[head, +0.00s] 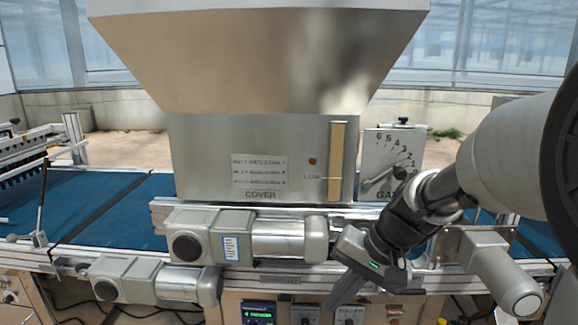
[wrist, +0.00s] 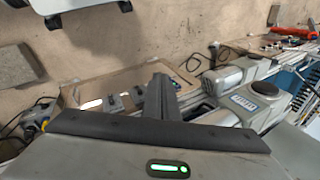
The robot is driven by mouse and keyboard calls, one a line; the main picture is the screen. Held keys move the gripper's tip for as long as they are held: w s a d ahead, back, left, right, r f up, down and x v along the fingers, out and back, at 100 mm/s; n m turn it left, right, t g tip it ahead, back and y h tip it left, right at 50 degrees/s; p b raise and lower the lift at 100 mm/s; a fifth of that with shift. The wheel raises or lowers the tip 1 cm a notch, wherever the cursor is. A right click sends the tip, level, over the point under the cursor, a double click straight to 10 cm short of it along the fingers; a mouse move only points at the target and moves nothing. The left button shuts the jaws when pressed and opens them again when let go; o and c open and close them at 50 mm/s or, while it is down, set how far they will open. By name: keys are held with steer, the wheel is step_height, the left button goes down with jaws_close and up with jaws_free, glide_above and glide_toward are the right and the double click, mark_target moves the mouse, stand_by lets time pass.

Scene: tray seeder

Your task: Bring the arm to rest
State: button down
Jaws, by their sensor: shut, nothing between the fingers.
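My arm reaches in from the right in the head view and bends down in front of the seeder. My gripper (head: 340,298) points down and to the left, in front of the machine's front rail. In the wrist view its fingers (wrist: 158,92) are together, with nothing between them. The gripper is apart from the gate dial (head: 392,160), which is behind and above it. It hangs just in front of the right end of the upper motor (head: 235,237); I cannot tell the exact gap.
A large steel hopper (head: 260,55) stands above the box marked COVER. A blue conveyor belt (head: 110,200) runs behind the motors. A lower motor (head: 150,280), a green-lit display (head: 258,313) and knobs (head: 305,315) sit at the front. A grey motor (head: 495,265) juts out at right.

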steer(key=s+d+r+n+t+h+b, duration=0.1)
steer(key=s+d+r+n+t+h, duration=0.15)
steer(key=s, duration=0.35)
steer(key=s+d+r+n+t+h, duration=0.1)
steer(key=s+d+r+h, duration=0.1)
steer(key=s+r, duration=0.35)
step_height(320, 180, up, 22)
steer(key=s+p, duration=0.1)
steer(key=p, duration=2.2)
steer(key=shift+s+d, duration=0.15)
steer(key=shift+d, duration=0.1)
